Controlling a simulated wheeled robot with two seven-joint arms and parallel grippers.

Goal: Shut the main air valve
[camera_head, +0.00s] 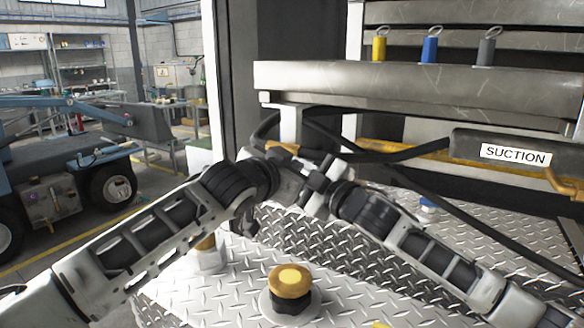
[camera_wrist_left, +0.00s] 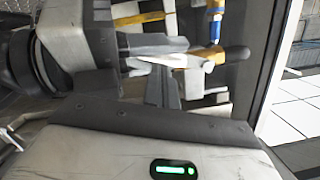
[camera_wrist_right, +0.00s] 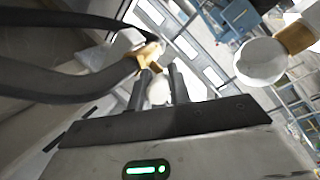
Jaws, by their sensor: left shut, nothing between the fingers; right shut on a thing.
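In the head view my left gripper (camera_head: 288,168) and my right gripper (camera_head: 318,178) meet close together in front of the machine, beside the black hoses. My left gripper's dark fingers are together and empty in the left wrist view (camera_wrist_left: 165,88). A brass piece with a pale end (camera_wrist_left: 195,73) lies just past them. In the right wrist view my right gripper (camera_wrist_right: 158,88) is shut on a small pale part. A brass hose fitting (camera_wrist_right: 148,56) is just past its fingertips. I cannot tell which part is the main air valve; the arms hide much there.
A yellow-topped knob (camera_head: 291,278) stands on the tread-plate deck below the arms. Thick black hoses (camera_head: 380,156) run behind the grippers to the SUCTION unit (camera_head: 516,154). A metal beam (camera_head: 420,88) crosses above. Yellow, blue and grey ringed plugs stand on top.

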